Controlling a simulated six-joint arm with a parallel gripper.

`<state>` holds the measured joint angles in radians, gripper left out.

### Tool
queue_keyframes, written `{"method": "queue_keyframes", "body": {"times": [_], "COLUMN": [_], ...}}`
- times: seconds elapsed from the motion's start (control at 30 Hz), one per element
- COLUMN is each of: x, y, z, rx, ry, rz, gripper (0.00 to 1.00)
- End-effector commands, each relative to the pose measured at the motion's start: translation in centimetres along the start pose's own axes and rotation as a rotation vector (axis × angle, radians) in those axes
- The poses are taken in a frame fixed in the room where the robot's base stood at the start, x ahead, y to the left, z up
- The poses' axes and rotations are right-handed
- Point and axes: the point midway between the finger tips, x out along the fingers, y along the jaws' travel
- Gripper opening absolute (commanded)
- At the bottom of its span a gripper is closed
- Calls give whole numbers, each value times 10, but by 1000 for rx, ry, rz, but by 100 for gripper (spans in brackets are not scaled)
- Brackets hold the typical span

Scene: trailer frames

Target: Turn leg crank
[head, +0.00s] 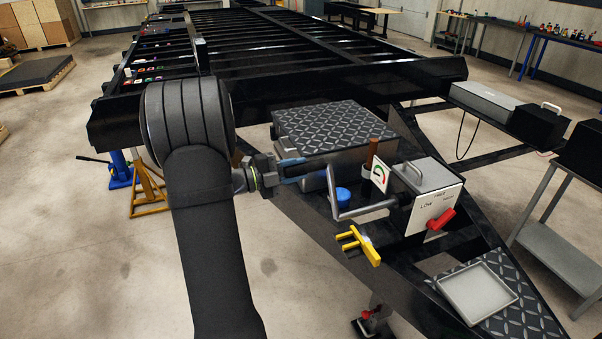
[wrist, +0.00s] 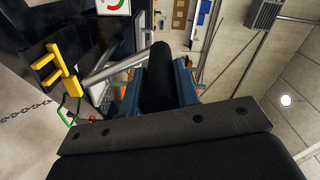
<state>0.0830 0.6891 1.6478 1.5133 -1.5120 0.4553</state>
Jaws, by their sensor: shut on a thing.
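The leg crank (head: 365,210) is a bent grey metal bar. It comes out of a grey gearbox (head: 428,205) marked LOW, runs left, and bends up at its outer end. My gripper (head: 305,172) reaches in from the left at this outer end. In the wrist view, the crank's black grip (wrist: 157,75) sits between my two blue fingers, which are shut on it. The crank's metal bar (wrist: 112,70) runs off to the left there. The head view does not show the grip clearly.
A red lever (head: 441,220) is on the gearbox front, and a gauge (head: 380,176) stands beside it. A yellow bracket (head: 358,245) sticks out below the crank. A tread-plate-topped box (head: 335,125) lies behind, and a shallow tray (head: 477,292) is at front right.

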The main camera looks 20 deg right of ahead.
Motion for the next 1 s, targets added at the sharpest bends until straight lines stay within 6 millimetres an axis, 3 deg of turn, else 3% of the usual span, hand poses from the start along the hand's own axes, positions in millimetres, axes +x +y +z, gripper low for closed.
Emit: {"method": "queue_keyframes", "body": {"times": [0.1, 0.4, 0.93, 0.97, 1.0], "x": [-1, -1, -1, -1, -1], "y": [2, 7, 10, 10, 10], "z": [13, 28, 31, 31, 31], "rx": [-67, -58, -58, -59, -59], "ry": [-4, -4, -5, -5, -5], "rz": [-3, -2, 0, 0, 0], "gripper": [0, 0, 0, 35, 43]}}
